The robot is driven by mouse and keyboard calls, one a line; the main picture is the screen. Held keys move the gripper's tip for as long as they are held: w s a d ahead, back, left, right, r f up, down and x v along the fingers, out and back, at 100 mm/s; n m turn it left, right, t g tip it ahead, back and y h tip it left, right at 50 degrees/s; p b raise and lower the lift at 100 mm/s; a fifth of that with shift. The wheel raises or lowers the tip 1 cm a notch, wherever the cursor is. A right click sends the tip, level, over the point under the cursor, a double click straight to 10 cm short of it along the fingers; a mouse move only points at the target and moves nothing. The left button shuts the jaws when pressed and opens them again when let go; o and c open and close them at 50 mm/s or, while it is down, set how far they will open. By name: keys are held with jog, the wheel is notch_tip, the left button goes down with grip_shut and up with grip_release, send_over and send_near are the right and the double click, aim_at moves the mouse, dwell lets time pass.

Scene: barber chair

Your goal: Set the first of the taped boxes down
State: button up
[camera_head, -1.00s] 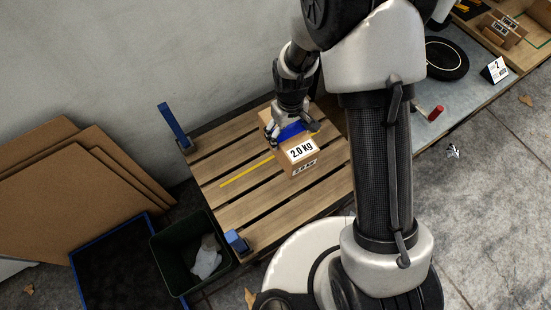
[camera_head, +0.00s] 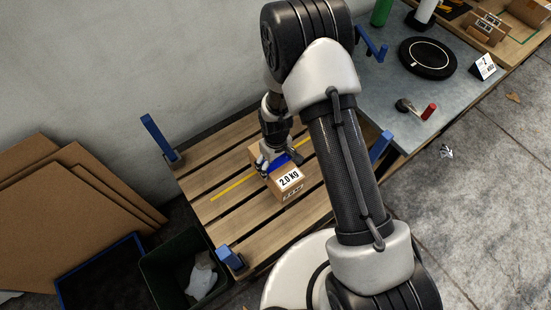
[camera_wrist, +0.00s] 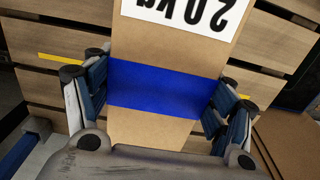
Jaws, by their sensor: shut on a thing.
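A brown cardboard box (camera_head: 286,184) with blue tape and a white "2.0 kg" label is over the middle of the slatted wooden pallet (camera_head: 230,212). My gripper (camera_head: 277,162) is shut on it from above, across the taped part. In the wrist view, the fingers of my gripper (camera_wrist: 158,100) press both sides of the box (camera_wrist: 175,50) at the blue tape. The label is upside down there. I cannot tell whether the underside of the box touches the slats. A yellow line on the pallet runs behind the box.
Blue posts (camera_head: 161,138) stand at pallet corners. Cardboard sheets (camera_head: 50,210), a blue-rimmed dark tray (camera_head: 100,280) and a dark green bin (camera_head: 165,270) are at left. A grey table (camera_head: 400,100) at right holds a black round scale (camera_head: 427,58). More boxes (camera_head: 487,27) are at the upper right.

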jog(key=shift+w+f+b, duration=0.15)
jog(key=shift+f+b, duration=0.55)
jog(key=shift+f, duration=1.45)
jog(key=shift+f, duration=0.1)
jog(key=o, duration=2.1)
jog(key=shift+s+f, duration=0.1)
jog(key=shift+s, duration=0.1)
jog(key=shift+c, duration=0.2)
